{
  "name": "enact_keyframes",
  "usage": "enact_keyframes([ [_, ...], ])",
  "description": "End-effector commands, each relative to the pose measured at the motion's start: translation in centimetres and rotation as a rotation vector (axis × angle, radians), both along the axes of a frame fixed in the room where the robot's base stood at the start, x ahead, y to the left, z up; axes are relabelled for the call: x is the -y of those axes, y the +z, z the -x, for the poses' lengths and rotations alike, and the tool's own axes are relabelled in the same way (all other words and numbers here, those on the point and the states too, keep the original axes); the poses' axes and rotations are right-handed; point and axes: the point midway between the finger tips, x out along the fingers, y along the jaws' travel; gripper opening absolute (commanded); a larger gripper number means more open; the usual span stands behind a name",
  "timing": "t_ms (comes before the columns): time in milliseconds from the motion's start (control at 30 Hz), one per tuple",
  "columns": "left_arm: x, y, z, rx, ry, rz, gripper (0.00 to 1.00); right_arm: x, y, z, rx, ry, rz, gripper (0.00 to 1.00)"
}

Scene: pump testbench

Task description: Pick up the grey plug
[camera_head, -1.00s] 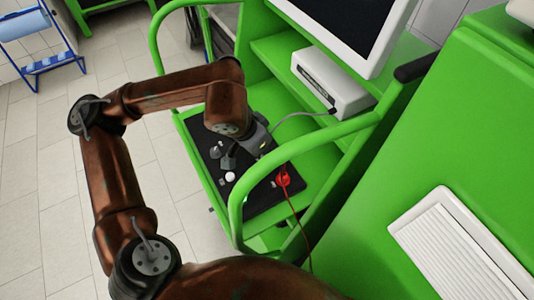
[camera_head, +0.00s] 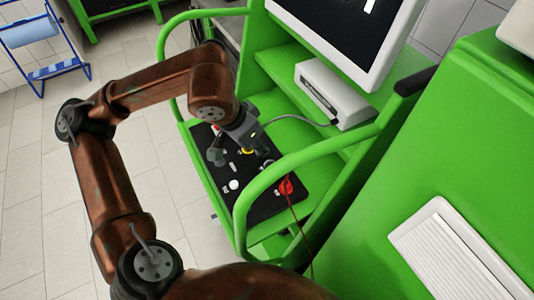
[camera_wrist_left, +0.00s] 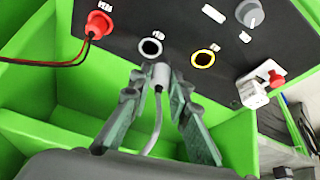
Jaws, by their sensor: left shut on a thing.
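The grey plug (camera_wrist_left: 161,76) shows in the left wrist view between the fingertips of my left gripper (camera_wrist_left: 158,85), which is shut on it. Its grey cable (camera_wrist_left: 156,125) runs back between the fingers. The plug's tip appears just short of a white-ringed socket (camera_wrist_left: 150,47) on the black panel (camera_wrist_left: 130,20); I cannot tell the gap. In the head view my left gripper (camera_head: 262,152) is over the panel (camera_head: 262,203), near the yellow-ringed socket (camera_head: 247,152), and the plug is too small to make out. My right gripper is not in view.
A red plug (camera_wrist_left: 99,23) with its cable sits in the panel beside the white-ringed socket. A yellow-ringed socket (camera_wrist_left: 203,59) and grey knob (camera_wrist_left: 250,13) are to the right. A green rail (camera_head: 300,150) arches in front. A white box (camera_head: 333,95) stands on the shelf.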

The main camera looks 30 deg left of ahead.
Motion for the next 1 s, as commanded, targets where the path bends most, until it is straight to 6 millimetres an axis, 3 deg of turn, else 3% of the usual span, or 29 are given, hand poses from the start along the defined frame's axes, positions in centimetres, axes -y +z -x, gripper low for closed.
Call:
enact_keyframes([
  [133,-2.3,3.1,1.3,0.002,0.007,-0.002,0.0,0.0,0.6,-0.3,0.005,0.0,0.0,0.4],
  [400,-5.2,3.8,3.0,-0.005,0.009,0.0,0.0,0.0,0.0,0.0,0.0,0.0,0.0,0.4],
  [1000,-7.6,5.4,4.7,-0.003,0.001,0.001,0.0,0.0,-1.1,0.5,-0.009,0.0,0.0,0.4],
])
